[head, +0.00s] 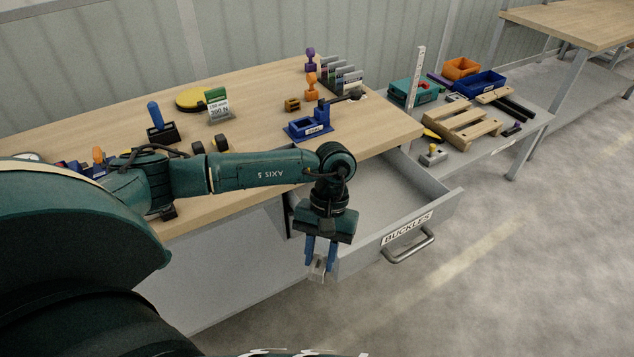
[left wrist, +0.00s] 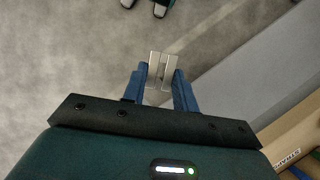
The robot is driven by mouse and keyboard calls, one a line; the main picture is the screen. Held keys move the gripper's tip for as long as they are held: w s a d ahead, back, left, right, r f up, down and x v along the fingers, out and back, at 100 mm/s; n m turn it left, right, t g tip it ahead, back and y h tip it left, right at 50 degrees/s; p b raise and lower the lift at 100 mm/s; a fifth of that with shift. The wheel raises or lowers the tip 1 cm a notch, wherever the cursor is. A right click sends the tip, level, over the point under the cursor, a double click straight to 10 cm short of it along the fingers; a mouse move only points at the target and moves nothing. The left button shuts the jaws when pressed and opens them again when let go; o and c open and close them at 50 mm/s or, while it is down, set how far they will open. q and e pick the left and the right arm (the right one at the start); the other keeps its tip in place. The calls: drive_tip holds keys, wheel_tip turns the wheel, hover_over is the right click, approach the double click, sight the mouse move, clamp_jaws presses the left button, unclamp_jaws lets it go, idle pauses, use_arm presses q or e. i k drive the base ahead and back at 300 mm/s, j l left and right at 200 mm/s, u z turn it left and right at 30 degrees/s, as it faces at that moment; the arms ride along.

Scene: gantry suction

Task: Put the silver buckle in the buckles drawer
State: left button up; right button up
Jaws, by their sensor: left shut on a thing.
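My left gripper (head: 321,258) points down with its blue fingers shut on the silver buckle (head: 318,267). The buckle also shows between the fingertips in the left wrist view (left wrist: 162,68). In the head view the buckle overlaps the left front corner of the buckles drawer (head: 440,205). In the left wrist view grey floor shows behind the buckle, with the drawer's grey edge to the right. The drawer is pulled open under the workbench, with a BUCKLES label and a metal handle (head: 408,246) on its front. Its visible inside looks empty; my arm hides the left part. My right gripper is not in view.
A grey side table (head: 530,120) holds bins and a wooden pallet (head: 462,128). Floor in front of the drawer is clear.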

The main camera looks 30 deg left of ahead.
sight(359, 199)
drive_tip(key=l+u, duration=0.15)
drive_tip(key=u, duration=0.25)
drive_tip(key=l+u, duration=0.15)
drive_tip(key=u, duration=0.25)
drive_tip(key=l+u, duration=0.3)
drive_tip(key=l, duration=0.15)
drive_tip(key=l+u, duration=0.25)
drive_tip(key=l, duration=0.25)
drive_tip(key=l+u, duration=0.1)
drive_tip(key=l, duration=0.55)
drive_tip(key=k+l+u, duration=0.1)
drive_tip(key=l, duration=0.5)
drive_tip(key=k+l+u, duration=0.1)
drive_tip(key=l, duration=0.5)
drive_tip(key=i+l, duration=0.15)
drive_tip(key=l, duration=0.15)
drive_tip(key=i+l, duration=0.3)
drive_tip(key=i, duration=0.45)
